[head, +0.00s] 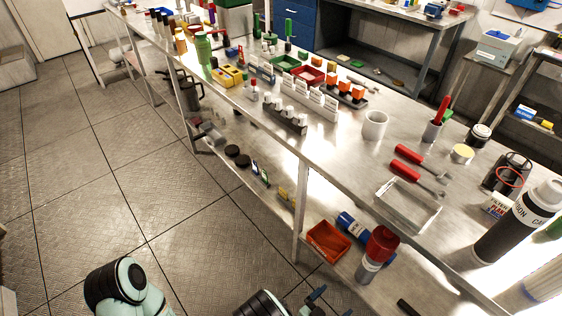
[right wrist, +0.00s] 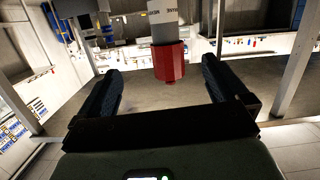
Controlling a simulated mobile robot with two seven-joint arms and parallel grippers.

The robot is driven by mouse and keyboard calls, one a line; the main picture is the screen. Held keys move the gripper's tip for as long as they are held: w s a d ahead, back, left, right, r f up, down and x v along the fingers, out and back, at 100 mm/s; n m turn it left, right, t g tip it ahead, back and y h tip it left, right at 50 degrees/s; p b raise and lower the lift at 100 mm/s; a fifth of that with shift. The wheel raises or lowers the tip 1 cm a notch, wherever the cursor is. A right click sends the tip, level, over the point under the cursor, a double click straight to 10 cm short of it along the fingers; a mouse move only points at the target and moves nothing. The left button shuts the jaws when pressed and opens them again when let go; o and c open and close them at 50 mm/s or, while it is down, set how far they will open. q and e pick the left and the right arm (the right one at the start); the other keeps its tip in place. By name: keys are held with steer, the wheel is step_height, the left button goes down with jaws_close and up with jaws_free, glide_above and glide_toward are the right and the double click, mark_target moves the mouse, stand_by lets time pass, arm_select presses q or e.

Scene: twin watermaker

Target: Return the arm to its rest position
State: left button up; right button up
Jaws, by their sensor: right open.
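My right gripper (head: 316,298) shows in part at the bottom edge of the head view, in front of the workbench's lower shelf. In the right wrist view its two black fingers (right wrist: 160,75) stand wide apart, with nothing held. A canister with a red end and grey body (right wrist: 168,62) appears beyond the gap between the fingers, apart from them. A red-topped grey canister (head: 378,255) stands near the lower shelf's front in the head view. My left arm (head: 125,284) shows at the bottom left; its gripper is out of view.
The long metal bench (head: 345,150) carries a white cup (head: 375,125), red-handled tools (head: 421,160), a clear tray (head: 408,205) and a black bottle (head: 518,222). A red-orange bin (head: 328,241) and a blue cylinder (head: 354,228) are on the lower shelf. The floor at left is clear.

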arm_select(q)
steer(key=w+a+f+t+y+b, duration=0.2)
steer(key=w+a+f+t+b, duration=0.15)
steer(key=w+f+b, duration=0.6)
arm_select(e)
steer(key=s+d+f+n+g+y+p, duration=0.15)
steer(key=s+f+g+y, duration=0.25)
steer(key=f+y, duration=0.4)
steer(key=s+d+f+n+g+y+b, duration=0.1)
steer(key=s+f+n+g+y, duration=0.25)
steer(key=f+y, duration=0.45)
arm_select(q)
steer(key=s+d+r+g+h+p, duration=0.1)
steer(key=s+r+p, duration=0.3)
steer(key=r+p, duration=0.6)
steer(key=s+d+r+g+h+p, duration=0.1)
steer(key=s+d+r+g+p, duration=0.2)
steer(key=r+p, duration=0.8)
steer(key=shift+s+d, duration=0.15)
steer(key=shift+s, duration=0.65)
arm_select(e)
steer(key=s+a+r+g, duration=0.2)
steer(key=s+r, duration=0.3)
steer(key=r, duration=0.4)
steer(key=s+a+r+g, duration=0.2)
steer(key=s+r, duration=0.3)
steer(key=r, duration=0.5)
steer(key=shift+s+a+r, duration=0.2)
steer(key=shift+a, duration=0.6)
